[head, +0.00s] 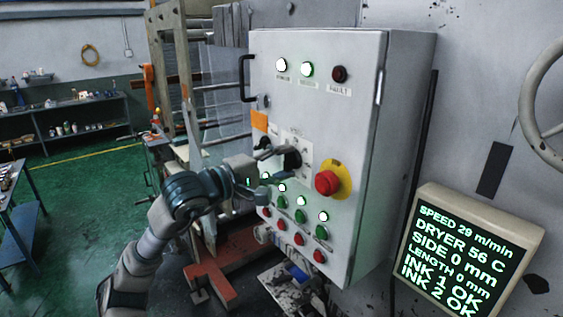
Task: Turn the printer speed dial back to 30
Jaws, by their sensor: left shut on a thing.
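The black speed dial (292,159) sits on a pale plate on the front of the grey control cabinet (348,120). My left gripper (276,160) reaches in from the left and is shut on the dial; its fingers hide part of the dial and its scale. The display (464,250) at lower right reads SPEED 29 m/min, DRYER 56 C, SIDE 0 mm, LENGTH 0 mm, INK 1 OK and INK 2 OK. My right gripper is not in view.
A red emergency stop (327,183) on a yellow plate is right of the dial. Green buttons (300,216) and red buttons (298,239) lie below. Lamps (307,69) are on top. A cabinet handle (246,78) juts out at left.

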